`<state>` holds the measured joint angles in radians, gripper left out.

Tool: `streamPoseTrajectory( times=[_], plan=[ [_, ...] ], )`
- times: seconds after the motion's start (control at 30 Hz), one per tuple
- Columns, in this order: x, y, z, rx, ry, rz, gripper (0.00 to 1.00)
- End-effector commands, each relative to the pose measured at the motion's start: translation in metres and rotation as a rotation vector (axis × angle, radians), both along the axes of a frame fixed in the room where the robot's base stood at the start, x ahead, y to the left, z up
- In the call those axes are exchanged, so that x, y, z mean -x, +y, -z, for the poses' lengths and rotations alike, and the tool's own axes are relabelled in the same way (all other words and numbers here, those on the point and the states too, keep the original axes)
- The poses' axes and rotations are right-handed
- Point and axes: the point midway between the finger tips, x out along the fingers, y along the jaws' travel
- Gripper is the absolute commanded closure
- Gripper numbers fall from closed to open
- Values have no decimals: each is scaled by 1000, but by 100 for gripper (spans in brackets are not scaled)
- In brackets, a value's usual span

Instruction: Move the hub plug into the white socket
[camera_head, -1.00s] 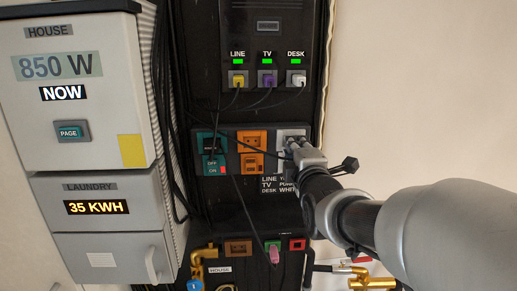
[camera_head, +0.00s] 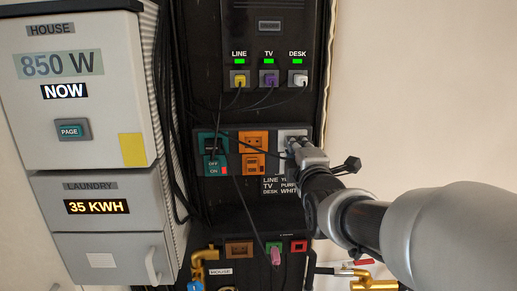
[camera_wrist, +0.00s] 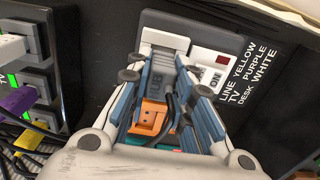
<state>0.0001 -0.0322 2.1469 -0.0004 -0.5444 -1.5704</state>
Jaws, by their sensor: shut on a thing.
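The white socket (camera_head: 291,131) is the right end of the strip of coloured sockets in the head view. Its pale grey-white face (camera_wrist: 165,40) shows beyond my fingertips in the wrist view. My gripper (camera_head: 294,146) is at this socket, covering its lower part.
Yellow (camera_head: 238,80), purple (camera_head: 268,79) and white (camera_head: 297,79) plugs sit above. Loose black cables hang across the strip. Brass pipework (camera_head: 199,262) is below; the wall at right is clear.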

Motion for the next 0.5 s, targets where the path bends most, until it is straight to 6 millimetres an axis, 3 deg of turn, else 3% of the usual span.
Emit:
streamPoseTrajectory(
  times=[0.5],
  plan=[
    [-7,0,0,0,0,0,100]
  ],
)
